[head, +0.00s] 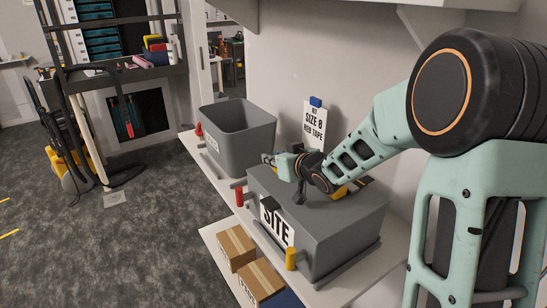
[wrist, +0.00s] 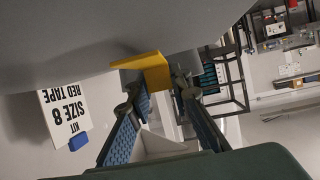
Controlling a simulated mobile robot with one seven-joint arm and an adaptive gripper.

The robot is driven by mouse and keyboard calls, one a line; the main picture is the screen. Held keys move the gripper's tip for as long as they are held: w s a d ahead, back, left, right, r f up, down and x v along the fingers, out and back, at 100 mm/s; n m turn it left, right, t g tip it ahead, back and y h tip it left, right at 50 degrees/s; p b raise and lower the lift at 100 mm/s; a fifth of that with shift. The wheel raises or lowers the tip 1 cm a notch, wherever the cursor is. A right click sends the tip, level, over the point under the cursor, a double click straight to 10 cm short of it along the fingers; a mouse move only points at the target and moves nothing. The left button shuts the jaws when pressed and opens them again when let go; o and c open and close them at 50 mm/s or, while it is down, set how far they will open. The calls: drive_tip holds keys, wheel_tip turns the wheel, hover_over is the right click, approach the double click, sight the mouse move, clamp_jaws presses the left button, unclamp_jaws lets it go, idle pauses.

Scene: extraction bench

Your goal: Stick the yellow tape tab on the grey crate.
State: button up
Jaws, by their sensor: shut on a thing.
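The grey crate (head: 345,222) stands on the bench in the head view, closed, with a "SITE" label on its front. My gripper (head: 268,159) is at the crate's far left end, close above its top edge. In the wrist view, which is upside down, the yellow tape tab (wrist: 154,70) is between the fingertips of my gripper (wrist: 158,90), which is shut on it. The tab looks bent. It overlaps the edge of a large grey surface (wrist: 100,30), likely the crate; whether they touch I cannot tell. I cannot make out the tab in the head view.
An open grey bin (head: 245,135) stands just beyond the crate. A "SIZE 8 RED TAPE" sign (head: 314,125) is at the wall. A red cylinder (head: 239,196) and a yellow cylinder (head: 291,259) stand before the crate. Cardboard boxes (head: 236,247) sit lower in front.

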drive_tip(key=shift+f+b, duration=0.3)
drive_tip(key=shift+f, duration=0.1)
idle(1.5)
drive_tip(key=o, duration=0.8)
drive_tip(key=shift+s, duration=0.1)
drive_tip(key=v, duration=1.2)
drive_tip(key=shift+d, duration=0.1)
drive_tip(key=shift+c, duration=0.2)
